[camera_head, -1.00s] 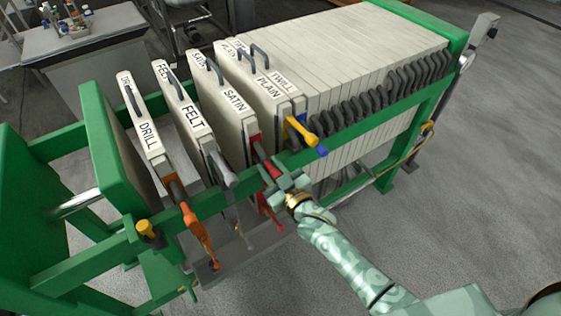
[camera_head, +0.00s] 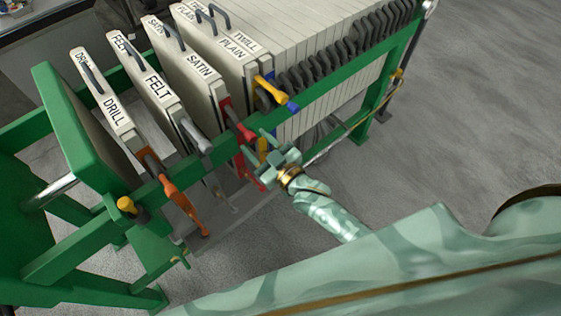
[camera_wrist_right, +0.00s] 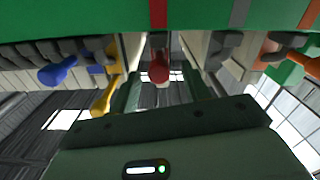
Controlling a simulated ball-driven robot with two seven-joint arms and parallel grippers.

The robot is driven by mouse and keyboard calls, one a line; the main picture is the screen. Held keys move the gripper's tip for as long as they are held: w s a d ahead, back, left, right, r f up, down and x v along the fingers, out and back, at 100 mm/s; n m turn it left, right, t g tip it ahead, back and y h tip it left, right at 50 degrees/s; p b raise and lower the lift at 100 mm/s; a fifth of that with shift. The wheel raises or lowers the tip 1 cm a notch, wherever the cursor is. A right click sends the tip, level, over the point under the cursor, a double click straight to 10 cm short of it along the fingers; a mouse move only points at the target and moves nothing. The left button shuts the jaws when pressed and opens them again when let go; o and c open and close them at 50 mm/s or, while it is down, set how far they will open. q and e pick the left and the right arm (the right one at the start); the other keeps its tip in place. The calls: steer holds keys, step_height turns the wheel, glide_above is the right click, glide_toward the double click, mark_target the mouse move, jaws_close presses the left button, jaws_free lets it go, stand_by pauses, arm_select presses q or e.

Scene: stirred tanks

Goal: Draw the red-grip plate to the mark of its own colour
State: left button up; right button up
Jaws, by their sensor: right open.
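The SATIN plate (camera_head: 195,72) stands upright in the green rack, apart from its neighbours. In the right wrist view the red grip (camera_wrist_right: 158,70) lies between the fingers of my right gripper (camera_wrist_right: 158,88), with a gap showing on each side. My right gripper (camera_head: 258,146) is open, just in front of the red grip in the head view. A red strip (camera_wrist_right: 158,14) crosses the green rail above the grip in the wrist view. My left gripper is not in view.
The FELT plate (camera_head: 143,78) has a grey grip and the DRILL plate (camera_head: 103,105) an orange one (camera_head: 185,205). A yellow grip (camera_head: 270,91) and a blue one (camera_head: 293,107) sit right of the red. The green rail (camera_head: 330,90) runs along the front. Floor at right is clear.

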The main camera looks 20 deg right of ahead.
steer(key=v, duration=1)
steer(key=shift+s+p, duration=0.3)
steer(key=shift+p, duration=0.1)
steer(key=shift+d, duration=0.1)
